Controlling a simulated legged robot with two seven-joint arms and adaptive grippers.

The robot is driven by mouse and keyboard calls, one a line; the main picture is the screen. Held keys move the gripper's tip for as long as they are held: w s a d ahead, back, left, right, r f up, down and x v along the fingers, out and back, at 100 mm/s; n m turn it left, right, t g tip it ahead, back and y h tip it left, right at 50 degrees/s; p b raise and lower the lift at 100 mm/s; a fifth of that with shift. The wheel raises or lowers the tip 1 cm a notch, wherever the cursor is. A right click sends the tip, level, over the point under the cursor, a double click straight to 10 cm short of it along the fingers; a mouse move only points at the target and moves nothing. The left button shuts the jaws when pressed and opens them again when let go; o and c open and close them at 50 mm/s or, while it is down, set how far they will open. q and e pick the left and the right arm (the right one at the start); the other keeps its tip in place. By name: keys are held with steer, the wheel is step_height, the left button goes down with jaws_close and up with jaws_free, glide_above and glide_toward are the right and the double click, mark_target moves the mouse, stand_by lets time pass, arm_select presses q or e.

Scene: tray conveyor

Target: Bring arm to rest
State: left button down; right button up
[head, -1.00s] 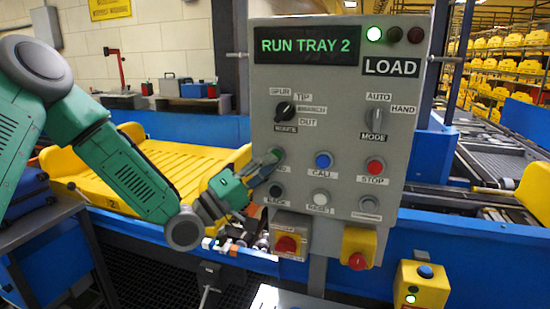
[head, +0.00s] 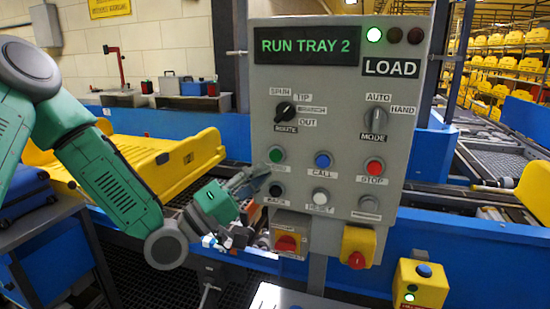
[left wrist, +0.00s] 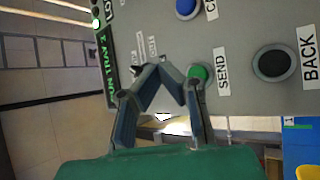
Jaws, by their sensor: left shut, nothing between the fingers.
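My left gripper (head: 262,179) is shut and empty, just left of the grey control panel (head: 340,100) and a little below the green SEND button (head: 276,154). The SEND button is uncovered in the head view. In the left wrist view the closed fingers (left wrist: 168,76) show in front of the panel, beside the SEND button (left wrist: 198,74), with the BACK button (left wrist: 272,64) to the right. Whether the fingertips touch the panel cannot be told. The panel display (head: 307,45) reads RUN TRAY 2. My right gripper is out of view.
A yellow tray (head: 185,165) lies on the conveyor behind my left arm. A red switch (head: 286,244), a yellow-backed red knob (head: 358,247) and a yellow button box (head: 421,286) sit below the panel. A blue suitcase (head: 22,190) lies at left.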

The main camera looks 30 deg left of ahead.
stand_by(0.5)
arm_select(q)
steer(key=s+d+f+m+g+y+b, duration=0.25)
steer(key=f+g, duration=0.25)
steer(key=f, duration=1.1)
steer(key=s+d+f+m+g+y+b, duration=0.25)
steer(key=f+g+b, duration=0.2)
steer(key=f, duration=1.25)
steer(key=s+a+f+m+g+y+b, duration=0.2)
steer(key=s+f+g, duration=0.8)
steer(key=s+f, duration=1)
steer(key=s+m+y+b, duration=0.2)
steer(key=s+y, duration=0.1)
steer(key=shift+f+m, duration=0.15)
steer(key=shift+m, duration=0.15)
steer(key=shift+w+g, duration=0.2)
steer(key=shift+g, duration=0.05)
